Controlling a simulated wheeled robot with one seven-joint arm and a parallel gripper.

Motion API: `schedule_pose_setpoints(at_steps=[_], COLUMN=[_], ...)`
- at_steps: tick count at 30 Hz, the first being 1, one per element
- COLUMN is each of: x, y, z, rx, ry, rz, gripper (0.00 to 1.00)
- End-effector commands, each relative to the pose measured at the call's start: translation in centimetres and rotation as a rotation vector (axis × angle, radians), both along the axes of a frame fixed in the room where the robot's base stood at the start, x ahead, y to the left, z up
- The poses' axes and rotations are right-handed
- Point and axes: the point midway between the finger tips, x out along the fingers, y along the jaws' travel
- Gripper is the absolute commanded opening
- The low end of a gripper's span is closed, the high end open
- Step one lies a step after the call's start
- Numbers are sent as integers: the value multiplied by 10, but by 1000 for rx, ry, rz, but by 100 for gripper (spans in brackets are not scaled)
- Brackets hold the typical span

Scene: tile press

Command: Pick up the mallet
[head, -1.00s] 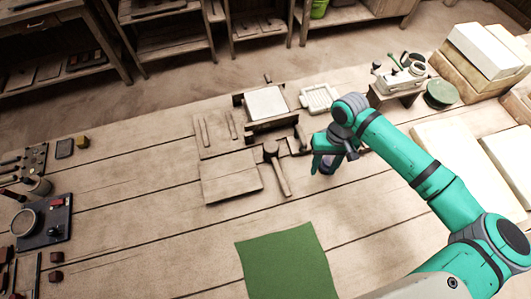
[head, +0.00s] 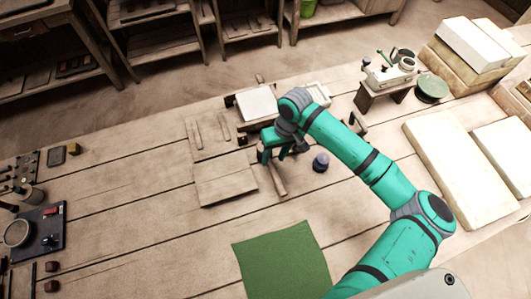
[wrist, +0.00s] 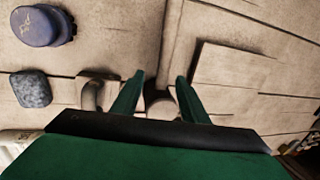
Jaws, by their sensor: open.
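The wooden mallet lies on the workbench just right of a flat wooden board (head: 227,184). Its handle (head: 279,182) shows in the head view, angled toward the near side. My gripper covers the mallet's head there. My gripper (head: 273,157) is open and low over the mallet's head end, pointing down. In the wrist view, my two green fingers (wrist: 158,77) stand apart, with a pale rounded part of the mallet (wrist: 161,103) showing between them. I cannot tell whether either finger touches it.
A dark blue-topped jar (head: 320,162) stands right of my gripper; it also shows in the wrist view (wrist: 40,25), near a grey stone-like block (wrist: 31,88). A press with a pale slab (head: 256,103) is just behind. A green mat (head: 281,262) lies in front, with bare bench around it.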

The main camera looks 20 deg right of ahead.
Motion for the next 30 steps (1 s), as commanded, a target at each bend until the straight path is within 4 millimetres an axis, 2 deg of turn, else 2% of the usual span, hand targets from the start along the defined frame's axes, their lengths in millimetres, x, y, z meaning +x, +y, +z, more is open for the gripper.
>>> schedule_pose_setpoints(at_steps=[5, 12, 20, 25, 30], x=[2, 4, 4, 4, 4], y=[6, 15, 15, 15, 15], z=[-14, -45, -49, -49, -49], rx=[1, 1, 0, 0, 0], ry=[2, 2, 0, 0, -1], rz=[1, 0, 0, 0, 0], gripper=[40, 40, 40, 2, 0])
